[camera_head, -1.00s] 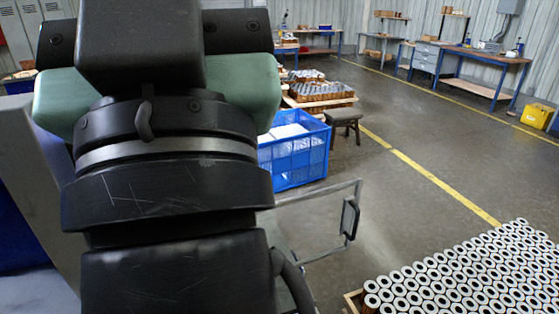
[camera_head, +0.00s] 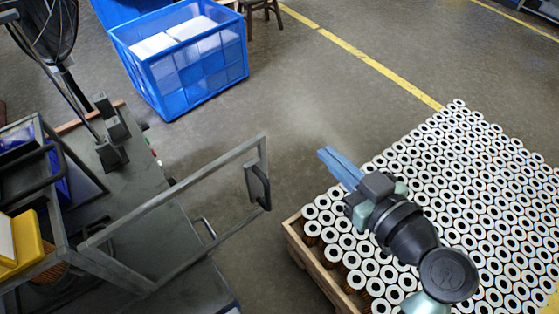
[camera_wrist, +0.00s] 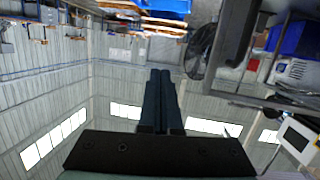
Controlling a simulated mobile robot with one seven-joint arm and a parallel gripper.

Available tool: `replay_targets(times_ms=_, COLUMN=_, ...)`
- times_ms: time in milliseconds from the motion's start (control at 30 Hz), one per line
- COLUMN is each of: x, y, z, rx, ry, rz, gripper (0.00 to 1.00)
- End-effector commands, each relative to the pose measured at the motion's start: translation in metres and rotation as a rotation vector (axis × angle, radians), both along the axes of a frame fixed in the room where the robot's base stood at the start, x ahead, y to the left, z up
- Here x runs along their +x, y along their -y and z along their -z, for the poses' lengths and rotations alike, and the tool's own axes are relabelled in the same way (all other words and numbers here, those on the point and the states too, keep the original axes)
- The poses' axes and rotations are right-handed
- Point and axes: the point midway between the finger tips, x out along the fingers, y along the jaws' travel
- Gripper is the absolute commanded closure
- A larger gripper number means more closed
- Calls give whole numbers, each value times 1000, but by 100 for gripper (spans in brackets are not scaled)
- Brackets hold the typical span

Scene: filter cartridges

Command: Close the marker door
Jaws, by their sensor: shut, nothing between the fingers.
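The marker door (camera_head: 175,203) is a grey metal frame, see-through in the middle, with a dark handle (camera_head: 257,186) at its free end. It stands open, swung out to the right from the marking machine (camera_head: 28,190). My gripper (camera_head: 325,154) is to the right of the handle, over the edge of the filter crate, apart from the door. Its blue fingers are shut with nothing between them; they also show in the wrist view (camera_wrist: 161,78), pointing away.
A wooden crate (camera_head: 312,262) packed with filter cartridges (camera_head: 455,190) fills the lower right, under my arm. A blue basket (camera_head: 185,75) with white contents stands at the upper left. A black fan (camera_head: 45,30) is behind the machine. Clear floor (camera_head: 285,110) lies between door and basket.

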Motion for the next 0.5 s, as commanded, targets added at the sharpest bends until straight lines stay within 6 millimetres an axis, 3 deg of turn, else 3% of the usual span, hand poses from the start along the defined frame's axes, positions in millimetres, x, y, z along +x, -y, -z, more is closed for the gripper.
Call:
replay_targets(times_ms=33, x=-22, y=4, z=32, rx=42, ry=-13, rz=-45, gripper=100)
replay_targets(times_ms=133, x=-59, y=4, z=60, rx=103, ry=28, rz=-127, gripper=100)
replay_targets(times_ms=300, x=-97, y=4, z=76, rx=162, ry=119, rz=-184, gripper=100)
replay_targets(times_ms=500, x=-97, y=-4, z=74, rx=173, ry=152, rz=-199, gripper=100)
